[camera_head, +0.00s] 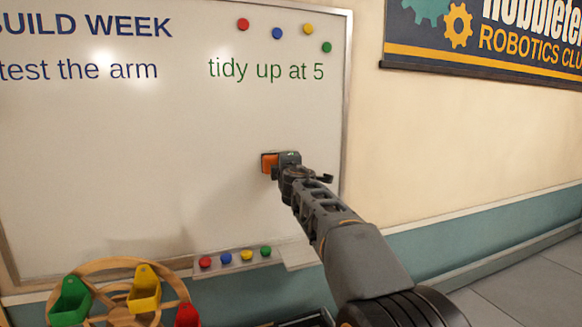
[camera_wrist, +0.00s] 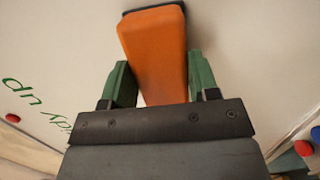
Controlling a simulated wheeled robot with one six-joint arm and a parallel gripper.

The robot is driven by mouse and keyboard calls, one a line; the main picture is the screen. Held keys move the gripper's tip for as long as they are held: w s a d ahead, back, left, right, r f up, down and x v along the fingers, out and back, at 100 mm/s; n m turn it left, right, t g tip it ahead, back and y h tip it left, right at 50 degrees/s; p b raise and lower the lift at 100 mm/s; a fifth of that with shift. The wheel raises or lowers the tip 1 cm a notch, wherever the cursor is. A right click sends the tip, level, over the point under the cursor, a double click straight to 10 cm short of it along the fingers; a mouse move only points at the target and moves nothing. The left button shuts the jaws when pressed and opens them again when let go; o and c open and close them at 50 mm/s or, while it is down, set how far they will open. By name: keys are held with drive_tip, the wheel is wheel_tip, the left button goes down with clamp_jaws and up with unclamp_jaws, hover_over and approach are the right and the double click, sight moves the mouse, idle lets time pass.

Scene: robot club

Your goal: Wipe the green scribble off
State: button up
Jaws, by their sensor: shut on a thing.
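My gripper (camera_head: 287,164) is shut on an orange board eraser (camera_head: 269,164), at the right part of the whiteboard (camera_head: 120,165). In the wrist view the eraser (camera_wrist: 155,55) sits between the two green fingers, its dark pad toward the board. I cannot tell whether the pad touches the board. Green writing, "tidy up at 5" (camera_head: 267,70), is on the board above my gripper, and part of it shows at the left of the wrist view (camera_wrist: 25,98). No separate green scribble shows; the board right behind the eraser and gripper is hidden.
Round magnets (camera_head: 277,33) are at the board's top right. More magnets (camera_head: 246,255) are on the ledge (camera_head: 300,254) below. Blue writing (camera_head: 80,70) is at the upper left. A wooden wheel with coloured buckets (camera_head: 145,290) stands at lower left. The board's middle is clear.

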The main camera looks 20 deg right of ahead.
sight(265, 167)
drive_tip(key=shift+a+b, duration=0.45)
drive_tip(key=shift+a, duration=2.45)
drive_tip(key=shift+a+r, duration=0.15)
drive_tip(key=d+p, duration=0.2)
drive_tip(key=d, duration=0.9)
drive_tip(key=shift+d, duration=0.15)
drive_tip(key=shift+a+b, duration=1.9)
drive_tip(key=shift+a, duration=3.75)
drive_tip(key=s+b, duration=0.1)
drive_tip(key=s, duration=0.5)
drive_tip(key=shift+b, duration=0.4)
drive_tip(key=shift+s, duration=0.2)
